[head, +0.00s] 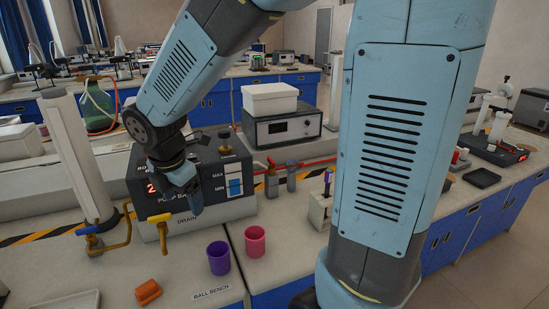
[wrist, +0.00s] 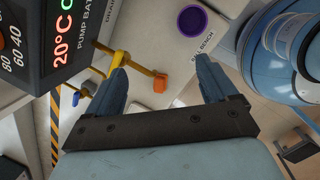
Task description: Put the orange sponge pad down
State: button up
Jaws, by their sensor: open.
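The orange sponge pad (head: 148,292) lies on the pale bench top near its front edge, left of the BALL BENCH label. In the wrist view, an orange block that looks like the pad (wrist: 160,84) shows between the fingers but farther off, beside the end of a yellow pipe. My gripper (head: 188,205) is in front of the pump bath, above the bench and apart from the pad. In the wrist view my gripper (wrist: 162,82) has its two fingers wide apart, with nothing held between them.
A purple cup (head: 219,258) and a pink cup (head: 255,241) stand right of the pad. Yellow taps (head: 105,235) stick out behind it. The pump bath (head: 226,182) stands close behind my gripper. Bare bench top lies between the pad and the purple cup.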

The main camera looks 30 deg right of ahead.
jog(key=s+d+r+m+t, duration=0.1)
jog(key=s+d+r+m, duration=0.3)
jog(key=m, duration=0.4)
jog(key=s+d+r+m+t, duration=0.1)
jog(key=s+d+r+m, duration=0.3)
jog(key=d+m, duration=0.3)
jog(key=s+d+r+m+t+y, duration=0.1)
jog(key=s+d+r+m, duration=0.2)
jog(key=d+m, duration=0.3)
jog(key=shift+s+d+r+m, duration=0.3)
jog(key=shift+s+m, duration=0.6)
jog(key=shift+m, duration=1)
jog(key=shift+a+r, duration=0.1)
jog(key=shift+a, duration=0.05)
jog(key=shift+c, duration=0.2)
